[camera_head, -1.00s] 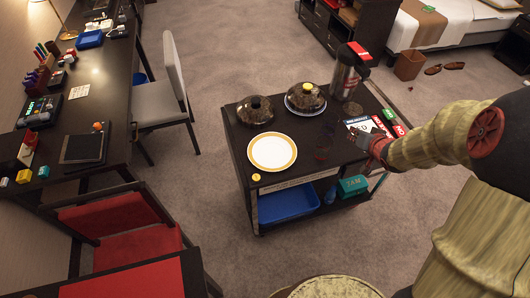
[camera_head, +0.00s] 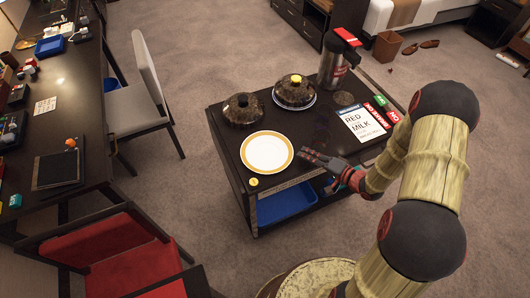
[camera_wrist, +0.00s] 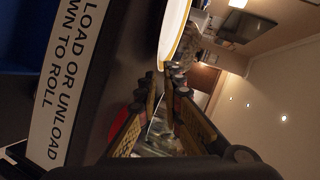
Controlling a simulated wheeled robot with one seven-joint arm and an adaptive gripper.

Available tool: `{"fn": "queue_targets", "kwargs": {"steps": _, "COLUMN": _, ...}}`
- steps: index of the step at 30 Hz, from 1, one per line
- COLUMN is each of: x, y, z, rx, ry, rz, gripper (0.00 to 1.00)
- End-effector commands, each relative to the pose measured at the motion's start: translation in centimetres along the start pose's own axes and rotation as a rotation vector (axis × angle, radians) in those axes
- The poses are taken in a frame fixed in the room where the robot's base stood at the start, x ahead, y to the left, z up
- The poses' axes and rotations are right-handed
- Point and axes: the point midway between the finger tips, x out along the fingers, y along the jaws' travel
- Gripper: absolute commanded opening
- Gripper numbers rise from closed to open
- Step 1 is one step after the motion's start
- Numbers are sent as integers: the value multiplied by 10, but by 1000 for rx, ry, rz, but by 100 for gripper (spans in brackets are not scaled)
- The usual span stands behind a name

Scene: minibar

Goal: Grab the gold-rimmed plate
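The gold-rimmed plate (camera_head: 267,152) is white with a yellow-gold band and lies flat at the front left of the dark cart top. My gripper (camera_head: 303,157) is just right of the plate, low over the cart's front edge, with its fingers pointing left at the rim. In the wrist view the plate (camera_wrist: 174,28) shows edge-on beyond the fingertips. There my gripper (camera_wrist: 162,78) has a gap between its two fingers, with nothing held. I cannot tell whether a fingertip touches the rim.
Two dark domed items (camera_head: 243,108) (camera_head: 294,90) stand behind the plate; the right one is on a saucer. A flask (camera_head: 338,60) and a "RED MILK" card (camera_head: 360,124) are farther right. A yellow disc (camera_head: 253,181) lies by the front left corner. A blue bin (camera_head: 285,205) sits below.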

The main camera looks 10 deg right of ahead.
Motion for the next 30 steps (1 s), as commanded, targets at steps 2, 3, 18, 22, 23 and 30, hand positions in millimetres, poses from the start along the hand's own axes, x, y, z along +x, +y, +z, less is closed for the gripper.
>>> {"fn": "queue_targets", "kwargs": {"steps": 2, "x": 9, "y": 2, "z": 2, "rx": -2, "ry": -3, "rz": 0, "gripper": 8}}
{"fn": "queue_targets", "kwargs": {"steps": 3, "x": 14, "y": 2, "z": 3, "rx": -2, "ry": -2, "rz": 0, "gripper": 8}}
{"fn": "queue_targets", "kwargs": {"steps": 18, "x": 53, "y": 2, "z": 4, "rx": -2, "ry": 1, "rz": 2, "gripper": 8}}
{"fn": "queue_targets", "kwargs": {"steps": 22, "x": 53, "y": 2, "z": 4, "rx": -2, "ry": 1, "rz": 2, "gripper": 5}}
{"fn": "queue_targets", "kwargs": {"steps": 23, "x": 53, "y": 2, "z": 4, "rx": -2, "ry": 1, "rz": 2, "gripper": 3}}
{"fn": "queue_targets", "kwargs": {"steps": 30, "x": 53, "y": 2, "z": 4, "rx": -2, "ry": 0, "rz": 2, "gripper": 0}}
